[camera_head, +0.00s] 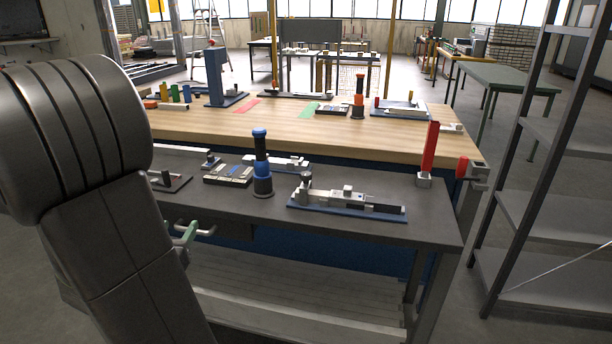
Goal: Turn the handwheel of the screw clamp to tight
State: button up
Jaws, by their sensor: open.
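I cannot make out for sure which thing is the screw clamp, and no handwheel shows clearly. A low grey metal device with a round knob-like part at its left end (305,185) lies on a blue base plate (350,208) on the near dark bench. A red upright bar on a grey block (428,155) stands near that bench's right end. A red and grey clamp-like fitting (470,168) sits at the corner of the wooden bench. My arm fills the left side of the view, and my gripper is not in view.
The dark bench top (400,230) is bare at its front right. A blue and black cylinder stack (261,165) stands upright beside a small tray of parts (229,175). Behind is a wooden bench (300,125) with similar devices. A grey shelf rack (550,230) stands close on the right.

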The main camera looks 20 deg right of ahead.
aim_at(306, 176)
jog(key=l, duration=1.55)
jog(key=i+u, duration=0.05)
